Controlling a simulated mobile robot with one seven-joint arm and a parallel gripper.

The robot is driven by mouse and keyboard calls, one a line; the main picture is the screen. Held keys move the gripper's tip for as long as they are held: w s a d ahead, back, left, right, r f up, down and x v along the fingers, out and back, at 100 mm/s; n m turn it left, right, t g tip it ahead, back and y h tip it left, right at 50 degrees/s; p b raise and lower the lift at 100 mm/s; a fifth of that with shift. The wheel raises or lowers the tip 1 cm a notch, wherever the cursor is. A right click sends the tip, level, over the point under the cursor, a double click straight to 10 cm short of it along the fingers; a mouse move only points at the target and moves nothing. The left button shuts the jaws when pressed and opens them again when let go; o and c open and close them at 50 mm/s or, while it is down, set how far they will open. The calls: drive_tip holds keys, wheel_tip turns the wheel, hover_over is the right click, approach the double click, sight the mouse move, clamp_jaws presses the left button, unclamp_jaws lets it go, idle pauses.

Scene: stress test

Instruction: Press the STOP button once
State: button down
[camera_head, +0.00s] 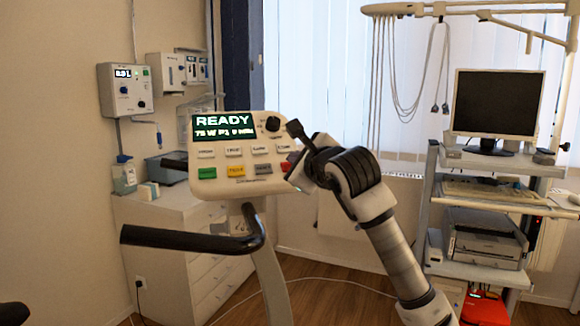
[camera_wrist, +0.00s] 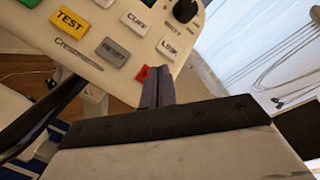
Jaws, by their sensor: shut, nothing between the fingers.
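A cream control panel (camera_head: 228,183) with a lit screen reading READY stands on the exercise machine's post. At its lower right is a red button (camera_head: 285,167), partly hidden by my arm; its label cannot be read. In the wrist view the red button (camera_wrist: 141,74) shows just left of my gripper (camera_wrist: 159,73), whose fingers are shut together and partly cover it. The fingers hold nothing. I cannot tell whether the fingertips touch the button or hover over the panel.
Left of the red button are a grey button (camera_head: 262,169), a yellow TEST button (camera_head: 236,171) and a green one (camera_head: 208,173). A black handlebar (camera_head: 190,240) juts out below. A cart with a monitor (camera_head: 497,103) stands right.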

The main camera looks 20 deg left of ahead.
idle(0.3)
drive_tip(key=shift+s+d+r+p, duration=0.2)
drive_tip(key=shift+s+d+r, duration=0.15)
drive_tip(key=shift+r, duration=0.3)
drive_tip(key=shift+s+d+r+p, duration=0.15)
drive_tip(key=shift+s+d+r, duration=0.15)
drive_tip(key=shift+s+r, duration=0.3)
drive_tip(key=shift+s+d+r+p, duration=0.2)
drive_tip(key=shift+s+d+r, duration=0.1)
drive_tip(key=shift+r, duration=0.45)
drive_tip(key=s+d+r+p, duration=0.1)
drive_tip(key=s+d+r, duration=0.1)
drive_tip(key=r, duration=0.3)
drive_tip(key=shift+s+d+r+p, duration=0.25)
drive_tip(key=shift+s+d+p, duration=0.1)
drive_tip(key=shift+s, duration=0.35)
